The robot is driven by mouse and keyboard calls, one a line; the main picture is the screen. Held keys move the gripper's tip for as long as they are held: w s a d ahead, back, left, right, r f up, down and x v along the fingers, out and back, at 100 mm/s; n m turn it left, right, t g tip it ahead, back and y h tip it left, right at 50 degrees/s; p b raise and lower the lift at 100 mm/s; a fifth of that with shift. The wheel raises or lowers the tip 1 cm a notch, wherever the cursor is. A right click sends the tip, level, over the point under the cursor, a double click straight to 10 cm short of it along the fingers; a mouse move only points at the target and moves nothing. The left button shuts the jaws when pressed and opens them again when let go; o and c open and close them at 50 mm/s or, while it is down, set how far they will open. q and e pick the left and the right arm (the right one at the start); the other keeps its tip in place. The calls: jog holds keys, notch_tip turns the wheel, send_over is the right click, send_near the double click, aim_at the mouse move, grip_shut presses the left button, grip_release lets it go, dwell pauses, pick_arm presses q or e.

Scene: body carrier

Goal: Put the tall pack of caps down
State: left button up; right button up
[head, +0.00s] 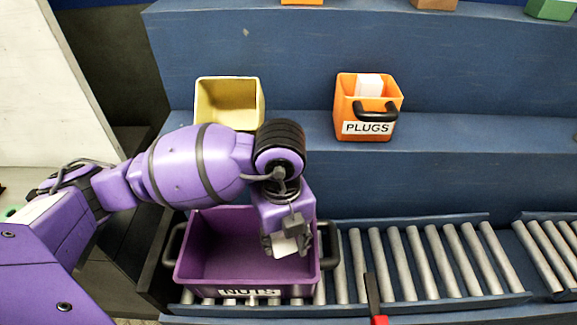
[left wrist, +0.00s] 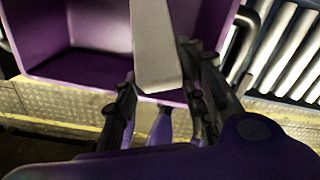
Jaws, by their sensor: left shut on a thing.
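My left gripper (head: 289,240) is shut on a pale pack, the tall pack of caps (head: 284,247). It hangs over the right part of a purple bin (head: 230,236) labelled NUTS. In the left wrist view, the pack (left wrist: 154,48) stands between the two dark fingers of the left gripper (left wrist: 160,84), with the purple bin (left wrist: 85,73) behind it. The gripper hides much of the pack in the head view. I cannot tell whether the pack touches the bin. The visible bin floor is bare. My right gripper is not in view.
The purple bin with black side handles stands on a roller conveyor (head: 410,262). An empty-looking yellow bin (head: 229,103) and an orange PLUGS bin (head: 366,106) holding a white pack stand on the blue shelf (head: 460,128) behind. A red-and-black piece (head: 374,298) stands at the conveyor's front.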

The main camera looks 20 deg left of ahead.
pick_arm(q)
jog(key=shift+w+f, duration=0.1)
jog(key=shift+f, duration=2.75)
jog(key=o, duration=1.3)
jog(key=shift+c, duration=0.2)
notch_tip(320, 180, up, 12)
jog(key=shift+r+p, duration=0.15)
jog(key=shift+p, duration=0.25)
